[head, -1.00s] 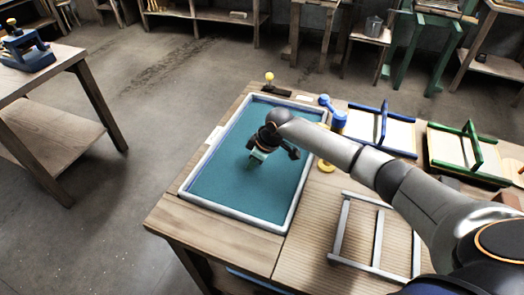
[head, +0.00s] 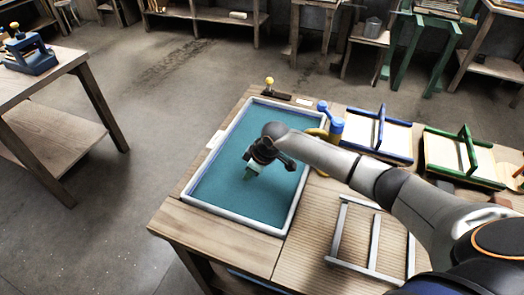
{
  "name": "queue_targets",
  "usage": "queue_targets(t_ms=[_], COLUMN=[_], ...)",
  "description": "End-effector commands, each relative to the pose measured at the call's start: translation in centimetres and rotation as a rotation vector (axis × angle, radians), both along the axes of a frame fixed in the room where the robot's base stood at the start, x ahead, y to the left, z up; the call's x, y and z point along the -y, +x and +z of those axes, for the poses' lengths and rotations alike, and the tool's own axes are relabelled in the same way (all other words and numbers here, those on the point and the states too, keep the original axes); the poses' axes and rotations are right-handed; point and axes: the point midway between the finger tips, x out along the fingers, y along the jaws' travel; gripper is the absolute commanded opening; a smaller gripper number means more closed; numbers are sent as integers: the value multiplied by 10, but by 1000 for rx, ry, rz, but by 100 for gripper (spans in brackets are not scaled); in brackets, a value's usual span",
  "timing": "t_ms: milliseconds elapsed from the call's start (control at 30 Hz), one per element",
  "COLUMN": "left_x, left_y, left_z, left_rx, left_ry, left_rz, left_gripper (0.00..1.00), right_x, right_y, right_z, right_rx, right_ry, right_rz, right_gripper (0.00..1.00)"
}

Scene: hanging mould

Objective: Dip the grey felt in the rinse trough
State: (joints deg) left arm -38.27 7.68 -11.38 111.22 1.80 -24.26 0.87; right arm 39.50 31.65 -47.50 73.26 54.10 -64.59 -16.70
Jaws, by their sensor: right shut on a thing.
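The rinse trough (head: 218,190) is a pale-rimmed rectangular basin of teal water on the wooden bench. My right gripper (head: 249,172) points down into the middle of the trough, at or close to the water. It is shut on a small grey-green piece, which fits the grey felt; the arm and the water hide most of it, so its shape and how deep it sits cannot be told. My left gripper is not in view.
A grey frame (head: 341,230) lies on the ribbed bench top at right. A blue frame (head: 379,144) and a green frame (head: 460,173) hold pale sheets. A blue-and-yellow fixture (head: 336,126) stands at the trough's right edge. A yellow-knobbed piece (head: 270,84) is behind.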

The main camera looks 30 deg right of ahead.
Motion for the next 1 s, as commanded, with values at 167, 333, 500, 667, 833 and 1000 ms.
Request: queue_targets(t_ms=[167, 333, 500, 667, 833, 1000], left_x=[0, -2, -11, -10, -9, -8], left_y=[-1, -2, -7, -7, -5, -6], left_z=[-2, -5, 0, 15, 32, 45], left_rx=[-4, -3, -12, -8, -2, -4], left_ry=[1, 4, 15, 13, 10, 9], left_rz=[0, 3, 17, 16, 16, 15], left_gripper=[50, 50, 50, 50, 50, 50], right_x=[0, 0, 0, 0, 0, 0], right_y=[1, 1, 1, 0, 0, 0], right_z=[0, 0, 14, 26, 39, 53], right_rx=[1, 1, 1, 1, 0, 0], right_ry=[0, 0, 0, 1, 0, 0], right_rz=[0, 0, 0, 0, 0, -1], right_gripper=[0, 0, 0, 0, 0, 0])
